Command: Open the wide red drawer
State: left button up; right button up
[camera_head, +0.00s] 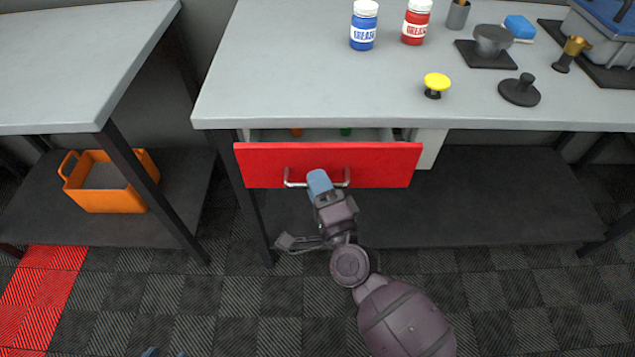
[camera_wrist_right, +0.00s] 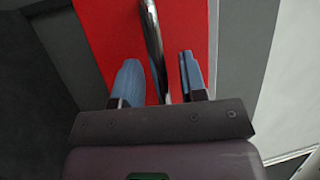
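The wide red drawer (camera_head: 385,165) under the workbench stands partly open, with a strip of its inside showing behind the red front. Its metal bar handle (camera_head: 297,183) is on the front face. My right gripper (camera_head: 319,182) is at the middle of the handle. In the right wrist view the handle (camera_wrist_right: 155,50) passes between the two blue fingers of the right gripper (camera_wrist_right: 160,82), with gaps on both sides, so it is open around the bar. Only the blue fingertips of my left gripper (camera_head: 165,353) show at the bottom edge, apart and empty.
The workbench top (camera_head: 300,80) holds a blue grease jar (camera_head: 364,28), a red grease jar (camera_head: 416,24) and a yellow-topped knob (camera_head: 436,84). An orange bin (camera_head: 108,200) sits on the left bench's shelf. The floor before the drawer is clear.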

jog(key=shift+w+a, duration=0.1)
jog(key=shift+w, duration=0.05)
grip_shut()
dwell(0.4)
jog(key=s+p, duration=0.1)
jog(key=s, duration=2.1)
jog(key=shift+p, duration=0.4)
jog(key=shift+s, duration=0.1)
